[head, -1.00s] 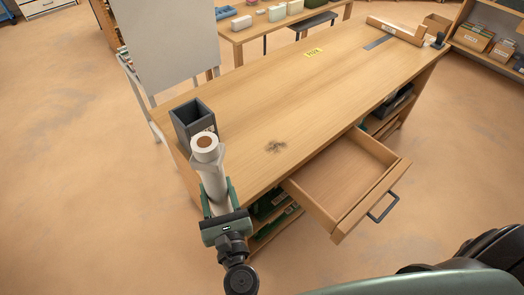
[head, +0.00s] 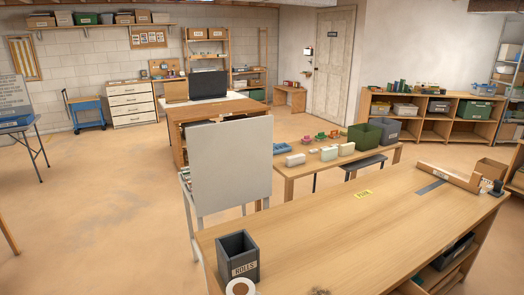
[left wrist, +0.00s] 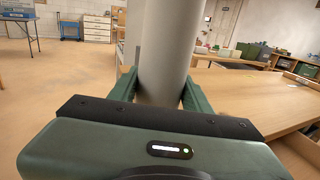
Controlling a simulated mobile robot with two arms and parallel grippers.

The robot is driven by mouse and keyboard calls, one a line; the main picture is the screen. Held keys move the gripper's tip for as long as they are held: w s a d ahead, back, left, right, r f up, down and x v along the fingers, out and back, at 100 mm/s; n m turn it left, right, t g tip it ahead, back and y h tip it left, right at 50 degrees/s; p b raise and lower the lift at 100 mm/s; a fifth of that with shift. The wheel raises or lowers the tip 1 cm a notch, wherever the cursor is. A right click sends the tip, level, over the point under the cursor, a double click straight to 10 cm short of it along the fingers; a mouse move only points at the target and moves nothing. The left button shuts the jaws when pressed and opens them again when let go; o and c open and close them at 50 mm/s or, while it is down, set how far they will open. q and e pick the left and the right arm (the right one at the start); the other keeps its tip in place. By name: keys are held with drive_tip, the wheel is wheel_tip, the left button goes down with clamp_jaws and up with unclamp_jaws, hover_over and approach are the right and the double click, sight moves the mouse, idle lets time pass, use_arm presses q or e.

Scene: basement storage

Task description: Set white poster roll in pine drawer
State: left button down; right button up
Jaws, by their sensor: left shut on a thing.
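The white poster roll (left wrist: 168,40) stands upright between the green fingers of my left gripper (left wrist: 161,88) in the left wrist view. The fingers are shut on it. In the head view only the round top end of the roll (head: 240,288) shows at the bottom edge, just in front of the grey rolls box. My left gripper is below the head picture. My right gripper is not in view.
The wooden worktable (head: 350,235) fills the lower right, its middle clear. The grey rolls box (head: 238,258) stands at its near left corner. A wooden tray (head: 450,178) lies at the far end. A white board (head: 231,165) stands behind the table.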

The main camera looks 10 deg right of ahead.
use_arm(q)
drive_tip(key=s+a+r, duration=0.4)
drive_tip(key=a+r, duration=0.1)
drive_tip(key=a, duration=0.4)
drive_tip(key=s+a+r, duration=0.4)
drive_tip(key=a+r, duration=0.1)
drive_tip(key=a, duration=0.5)
drive_tip(key=shift+a, duration=0.2)
